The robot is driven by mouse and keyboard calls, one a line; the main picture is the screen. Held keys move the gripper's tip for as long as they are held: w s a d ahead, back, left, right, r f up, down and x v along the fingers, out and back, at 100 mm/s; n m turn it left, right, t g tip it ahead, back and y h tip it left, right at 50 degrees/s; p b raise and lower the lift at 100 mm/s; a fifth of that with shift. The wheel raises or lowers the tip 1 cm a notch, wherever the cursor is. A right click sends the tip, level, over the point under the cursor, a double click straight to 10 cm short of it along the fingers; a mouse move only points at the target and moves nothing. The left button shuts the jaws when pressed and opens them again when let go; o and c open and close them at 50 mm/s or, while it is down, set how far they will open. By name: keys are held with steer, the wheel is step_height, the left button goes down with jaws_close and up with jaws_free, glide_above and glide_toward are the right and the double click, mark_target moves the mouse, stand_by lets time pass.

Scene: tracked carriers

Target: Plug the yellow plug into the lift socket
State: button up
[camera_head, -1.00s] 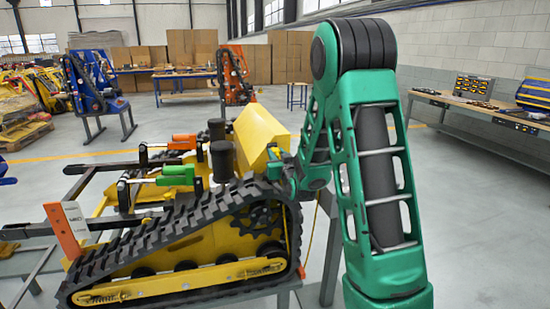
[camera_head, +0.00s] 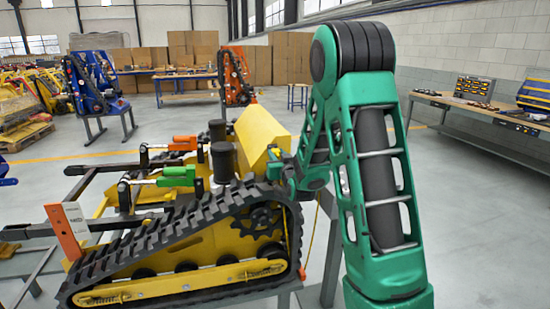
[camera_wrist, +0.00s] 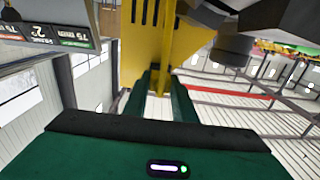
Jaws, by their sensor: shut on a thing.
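My gripper (camera_wrist: 166,88) has two green fingers, shut on the yellow plug, which I cannot clearly tell apart from the yellow surfaces beyond the fingertips in the wrist view. In the head view my gripper (camera_head: 281,166) is at the rear end of the yellow tracked carrier (camera_head: 215,248), just below its sloped yellow hood (camera_head: 258,135). A thin yellow cable (camera_head: 308,238) hangs below my gripper. I cannot make out the lift socket in either view, nor whether the plug touches it.
The carrier rests on a grey stand. Green (camera_head: 180,172) and orange (camera_head: 184,143) cylinders lie on its top, beside black posts (camera_head: 223,160). A dark lettered panel (camera_wrist: 45,38) shows upper left in the wrist view.

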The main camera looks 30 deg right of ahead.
steer(key=shift+w+d, duration=0.15)
steer(key=shift+w, duration=0.15)
stand_by(0.5)
steer(key=o, duration=1.2)
steer(key=shift+c, duration=0.2)
steer(key=shift+s, duration=0.1)
steer(key=v, duration=0.9)
steer(key=shift+s+f, duration=0.1)
steer(key=shift+s+a, duration=0.4)
steer(key=shift+s, duration=0.15)
